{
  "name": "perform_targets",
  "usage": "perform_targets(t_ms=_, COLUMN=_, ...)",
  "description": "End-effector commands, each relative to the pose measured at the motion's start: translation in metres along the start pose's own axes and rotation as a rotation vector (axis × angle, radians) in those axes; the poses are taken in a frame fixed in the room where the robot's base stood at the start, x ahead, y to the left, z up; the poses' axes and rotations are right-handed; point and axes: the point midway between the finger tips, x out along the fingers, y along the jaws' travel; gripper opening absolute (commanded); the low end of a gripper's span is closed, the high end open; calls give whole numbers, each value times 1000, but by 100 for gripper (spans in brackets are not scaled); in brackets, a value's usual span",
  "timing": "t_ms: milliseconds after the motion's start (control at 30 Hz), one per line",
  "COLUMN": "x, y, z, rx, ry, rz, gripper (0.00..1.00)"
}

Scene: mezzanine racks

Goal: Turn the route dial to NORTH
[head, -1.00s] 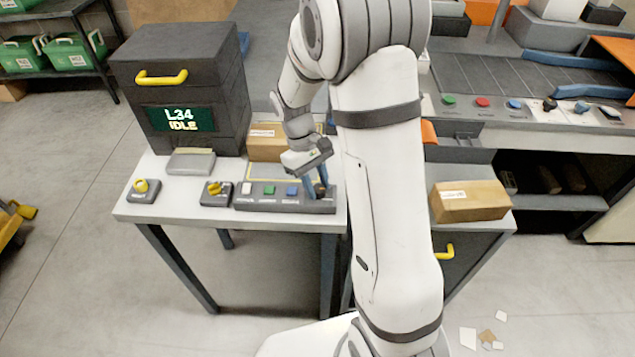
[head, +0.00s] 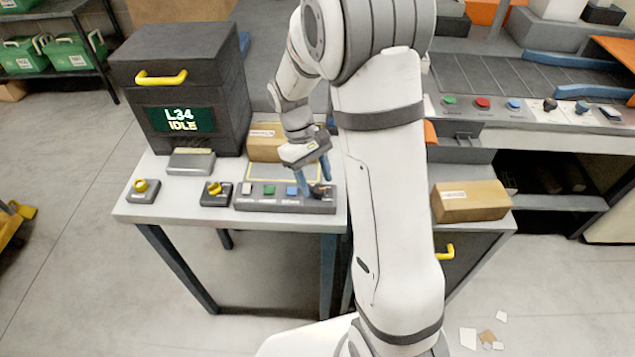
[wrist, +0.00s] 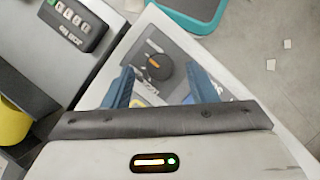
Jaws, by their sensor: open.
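The route dial appears to be the dark round knob (head: 320,190) at the right end of the grey control panel (head: 285,207). In the wrist view the dark knob (wrist: 155,72) has a short orange mark on it, and pale marks lie beside it. I cannot read which position it points to. My gripper (head: 314,181) is open, with its blue fingers apart, over the panel's right end. In the wrist view my gripper (wrist: 160,80) has one finger on each side below the knob, with nothing held. Contact with the knob cannot be told.
White, green (head: 269,190) and blue (head: 292,190) buttons sit left of the dial. Two small boxes with yellow knobs (head: 140,186) (head: 215,189) stand farther left. A dark cabinet reading "L34 IDLE" (head: 180,119) and a cardboard box (head: 264,148) stand behind. Another box (head: 470,201) is at right.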

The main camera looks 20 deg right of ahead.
Motion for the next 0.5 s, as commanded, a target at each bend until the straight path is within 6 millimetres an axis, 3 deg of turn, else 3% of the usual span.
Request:
perform_targets(t_ms=300, x=-52, y=0, z=-1, rx=0, ry=5, rz=1, gripper=52)
perform_targets(t_ms=500, x=-61, y=0, z=0, rx=0, ry=2, rz=0, gripper=52)
